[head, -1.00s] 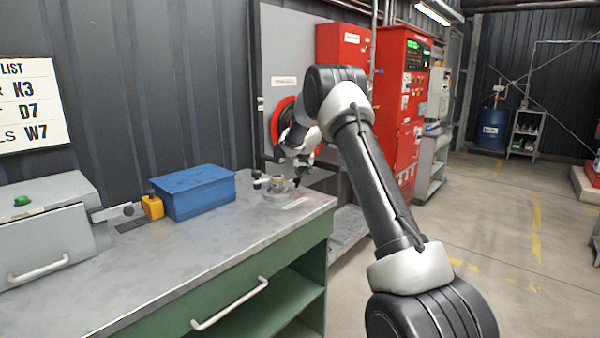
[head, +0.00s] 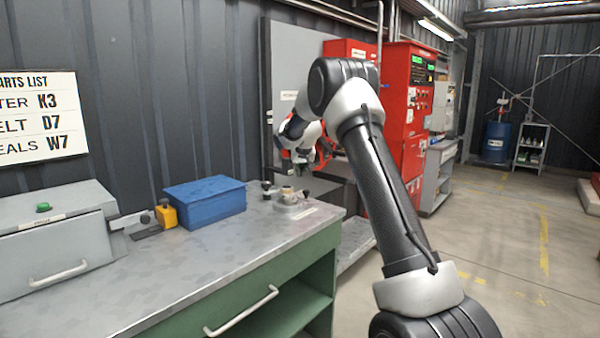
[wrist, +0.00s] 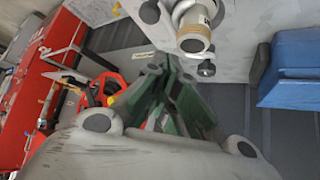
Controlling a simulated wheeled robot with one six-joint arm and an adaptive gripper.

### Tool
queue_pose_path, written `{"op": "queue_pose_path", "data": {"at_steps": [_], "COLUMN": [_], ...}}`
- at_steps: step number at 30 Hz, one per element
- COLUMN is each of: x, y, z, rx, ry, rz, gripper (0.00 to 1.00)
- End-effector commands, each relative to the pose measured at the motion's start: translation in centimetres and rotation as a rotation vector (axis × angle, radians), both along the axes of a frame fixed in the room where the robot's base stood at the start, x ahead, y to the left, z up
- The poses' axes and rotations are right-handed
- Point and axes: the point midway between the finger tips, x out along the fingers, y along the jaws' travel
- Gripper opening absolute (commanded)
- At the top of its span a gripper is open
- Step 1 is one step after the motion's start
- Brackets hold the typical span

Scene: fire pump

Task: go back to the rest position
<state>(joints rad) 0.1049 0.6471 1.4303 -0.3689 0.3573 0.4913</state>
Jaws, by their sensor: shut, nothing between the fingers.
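My gripper (head: 312,162) is at the end of my arm, which arches in from the right over the far end of the grey-topped bench (head: 215,255). It is shut and empty, above and slightly beyond a small grey fitting with a brass-coloured cap (head: 287,196) on the bench. The gripper and the fitting look apart. In the wrist view my shut fingers (wrist: 160,72) are dark in the middle, and the capped fitting (wrist: 195,38) shows above them. My forearm hides part of the red cabinet.
A blue bin (head: 205,205), a yellow block (head: 166,215) and a grey case with a green button (head: 50,240) stand on the bench. A parts list (head: 40,115) hangs on the wall. Red cabinets (head: 408,95) stand behind my arm. The floor (head: 490,230) at right is mostly clear.

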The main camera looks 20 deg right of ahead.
Motion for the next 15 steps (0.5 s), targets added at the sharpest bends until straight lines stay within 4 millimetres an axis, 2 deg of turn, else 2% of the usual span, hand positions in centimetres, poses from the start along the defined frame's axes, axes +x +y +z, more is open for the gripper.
{"op": "queue_pose_path", "data": {"at_steps": [10, 13, 15], "x": [-0.2, -2.1, -4.1], "y": [-0.1, -0.2, -0.2], "z": [-0.1, -2.3, -4.7], "rx": [-0.02, -0.041, -0.042], "ry": [0.015, 0.107, 0.184], "rz": [0.018, 0.039, 0.049], "gripper": [0.0, 0.0, 0.0]}}
